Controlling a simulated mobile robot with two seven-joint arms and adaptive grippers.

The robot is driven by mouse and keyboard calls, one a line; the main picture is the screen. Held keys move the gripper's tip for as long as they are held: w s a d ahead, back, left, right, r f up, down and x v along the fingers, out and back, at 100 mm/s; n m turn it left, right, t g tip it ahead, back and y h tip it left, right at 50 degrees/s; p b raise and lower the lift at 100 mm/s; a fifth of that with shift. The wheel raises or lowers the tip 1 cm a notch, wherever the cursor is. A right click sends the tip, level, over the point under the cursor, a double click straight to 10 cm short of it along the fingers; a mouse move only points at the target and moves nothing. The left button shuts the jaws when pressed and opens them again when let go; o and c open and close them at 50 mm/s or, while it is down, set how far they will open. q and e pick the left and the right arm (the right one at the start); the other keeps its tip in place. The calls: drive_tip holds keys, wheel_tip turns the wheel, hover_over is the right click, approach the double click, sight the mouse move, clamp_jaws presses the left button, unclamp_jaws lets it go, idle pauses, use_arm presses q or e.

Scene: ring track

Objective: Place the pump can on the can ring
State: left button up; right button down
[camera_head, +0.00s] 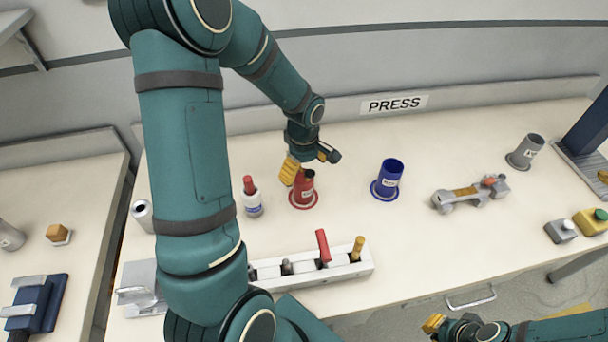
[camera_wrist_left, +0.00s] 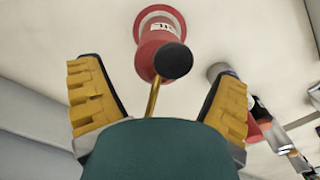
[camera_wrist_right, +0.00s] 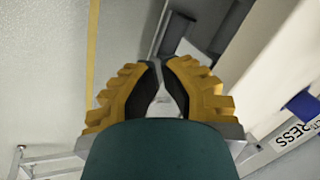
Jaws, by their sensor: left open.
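The pump can (camera_head: 304,184) is red with a dark top and a pale label. It stands upright on the table, its base inside a red ring (camera_head: 315,203). In the left wrist view the can (camera_wrist_left: 150,58) shows its round black top and a thin brass spout; the red ring (camera_wrist_left: 176,13) surrounds its foot. My left gripper (camera_head: 308,168) is open at the can's top, with its fingers (camera_wrist_left: 155,100) spread either side of the spout. I cannot tell whether they touch the can. My right gripper (camera_head: 433,323) is shut and empty (camera_wrist_right: 160,72), away from the table's front edge.
A blue cup (camera_head: 388,174) in a blue ring stands right. A white rack (camera_head: 345,270) with upright handles lies in front. Further right are a grey jointed part (camera_head: 465,194) and a grey cup (camera_head: 527,150).

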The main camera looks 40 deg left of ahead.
use_arm(q)
wheel_tip(320, 180, up, 8)
drive_tip(key=shift+r+p, duration=0.15)
drive_tip(key=shift+p, duration=0.45)
drive_tip(key=shift+s, duration=0.1)
